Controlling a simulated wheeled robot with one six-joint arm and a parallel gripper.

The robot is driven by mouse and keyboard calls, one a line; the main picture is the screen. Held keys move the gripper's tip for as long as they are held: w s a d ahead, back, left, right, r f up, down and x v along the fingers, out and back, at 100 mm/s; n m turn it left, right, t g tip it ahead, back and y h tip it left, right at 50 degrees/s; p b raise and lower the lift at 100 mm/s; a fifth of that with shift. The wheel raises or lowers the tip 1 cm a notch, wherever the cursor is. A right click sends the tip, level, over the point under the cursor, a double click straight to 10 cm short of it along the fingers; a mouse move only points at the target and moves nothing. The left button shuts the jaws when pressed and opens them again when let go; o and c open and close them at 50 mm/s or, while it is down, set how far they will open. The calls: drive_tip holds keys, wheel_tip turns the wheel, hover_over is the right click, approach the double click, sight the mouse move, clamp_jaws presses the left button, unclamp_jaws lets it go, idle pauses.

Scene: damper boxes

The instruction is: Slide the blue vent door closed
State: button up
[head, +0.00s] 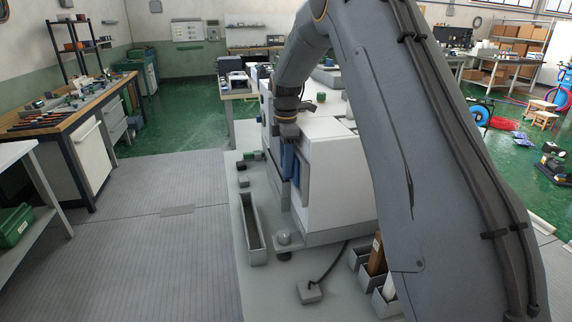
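A narrow blue panel, which looks like the blue vent door (288,160), stands upright on the left face of a white box (340,170). How far it is open cannot be made out from this angle. My arm reaches over the box from the right and bends down at its left side. My gripper (286,132) is at the upper end of the blue panel, right above or against it. The fingertips are small and dark here, so contact and finger opening cannot be told. My arm hides the right part of the box.
The box stands on a light grey bench (243,275). A long narrow tray (252,228), a small green-and-black part (252,156) and a round-topped knob (284,238) are left and in front. A cabled block (310,292) and open bins (362,262) lie near the front.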

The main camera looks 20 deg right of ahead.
drive_tip(key=shift+r+b, duration=1.15)
drive_tip(key=shift+r, duration=2.75)
